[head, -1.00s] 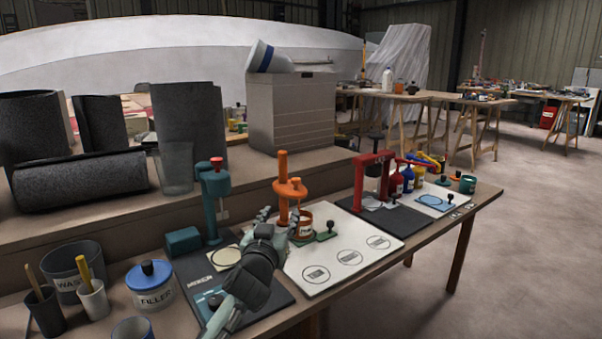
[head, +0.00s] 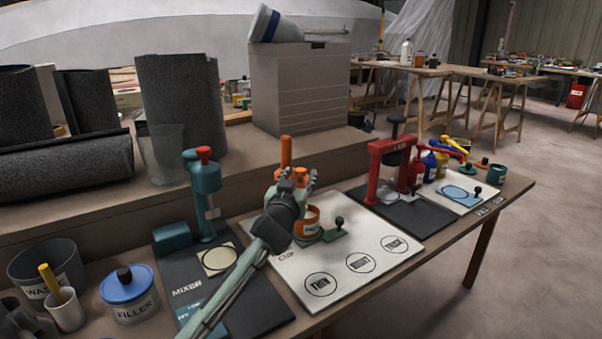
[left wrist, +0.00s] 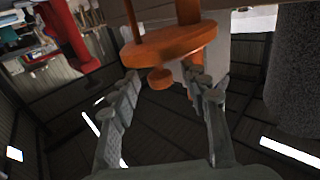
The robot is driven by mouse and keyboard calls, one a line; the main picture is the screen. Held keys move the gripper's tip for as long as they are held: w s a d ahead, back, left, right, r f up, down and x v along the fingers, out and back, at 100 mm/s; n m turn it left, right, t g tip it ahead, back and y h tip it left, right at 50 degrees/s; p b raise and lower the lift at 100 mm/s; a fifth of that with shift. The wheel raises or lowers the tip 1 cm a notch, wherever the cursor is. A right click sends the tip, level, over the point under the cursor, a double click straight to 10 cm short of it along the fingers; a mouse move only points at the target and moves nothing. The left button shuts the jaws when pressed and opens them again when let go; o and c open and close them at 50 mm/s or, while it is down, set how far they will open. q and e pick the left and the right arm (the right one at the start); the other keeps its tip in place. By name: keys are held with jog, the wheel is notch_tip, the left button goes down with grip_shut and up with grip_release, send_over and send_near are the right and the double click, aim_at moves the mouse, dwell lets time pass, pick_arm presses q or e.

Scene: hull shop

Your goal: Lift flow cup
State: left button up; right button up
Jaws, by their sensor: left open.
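An orange stand with an upright post (head: 286,150) is at the left of the white mat (head: 330,262). It carries a round orange plate (left wrist: 175,45) with a small orange knob (left wrist: 158,78) in the left wrist view; I cannot tell which part is the flow cup. An orange labelled can (head: 306,222) stands below it. My left gripper (head: 292,186) is open and empty in front of the stand. In the left wrist view its fingers (left wrist: 167,90) point at the plate, one on each side of the knob. It partly hides the stand. My right gripper is not seen.
A green plate with a black knob (head: 339,222) lies beside the can. The teal mixer (head: 203,195) stands left of my arm and the red press (head: 376,175) right. The filler pot (head: 130,295) is front left. The mat's front, with printed circles, is clear.

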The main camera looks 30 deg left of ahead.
pick_arm(q)
jog(key=shift+x, duration=1.05)
jog(key=shift+c, duration=0.4)
grip_shut()
